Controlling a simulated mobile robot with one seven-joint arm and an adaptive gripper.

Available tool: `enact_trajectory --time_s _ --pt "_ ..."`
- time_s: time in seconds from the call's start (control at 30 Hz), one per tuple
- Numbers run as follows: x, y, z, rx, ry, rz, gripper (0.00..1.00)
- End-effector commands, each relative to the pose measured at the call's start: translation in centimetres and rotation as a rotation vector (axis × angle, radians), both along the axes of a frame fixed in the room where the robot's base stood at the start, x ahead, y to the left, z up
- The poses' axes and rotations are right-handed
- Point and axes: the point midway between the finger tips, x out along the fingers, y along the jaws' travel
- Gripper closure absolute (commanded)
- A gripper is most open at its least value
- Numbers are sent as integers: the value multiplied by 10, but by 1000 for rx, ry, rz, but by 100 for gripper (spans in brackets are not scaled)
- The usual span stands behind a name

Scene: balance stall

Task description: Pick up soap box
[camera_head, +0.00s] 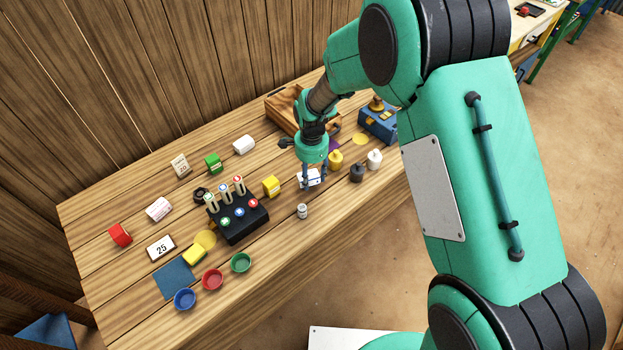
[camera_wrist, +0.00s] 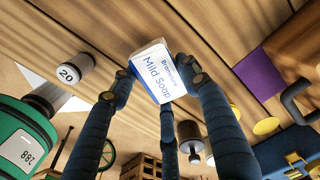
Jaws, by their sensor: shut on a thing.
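The soap box is a small white box with a blue side lettered "Mild Soap". In the wrist view the soap box (camera_wrist: 158,70) sits between my fingertips, slightly tilted in the picture. In the head view the soap box (camera_head: 309,179) shows small and white, partly covered by my fingers. My gripper (camera_head: 313,176) points down over the right part of the wooden table. In the wrist view my gripper (camera_wrist: 163,84) is shut on the box, with fingers on both sides and a third below it in the picture. I cannot tell if the box touches the tabletop.
A small white "20" cylinder (camera_head: 302,211) stands near the front edge. A yellow block (camera_head: 271,186) and black rack (camera_head: 238,217) are to the left. Black (camera_head: 357,172) and white (camera_head: 374,159) weights stand right. A wooden crate (camera_head: 283,103) and blue box (camera_head: 378,121) are behind.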

Motion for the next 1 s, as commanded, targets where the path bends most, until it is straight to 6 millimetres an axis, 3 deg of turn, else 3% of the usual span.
enact_trajectory --time_s 0.03,0.7,1.0 --pt "1 0 12 1 -2 0 81" --pt "-116 -47 20 1 -1 0 81" --pt "-144 -59 21 0 0 0 81"
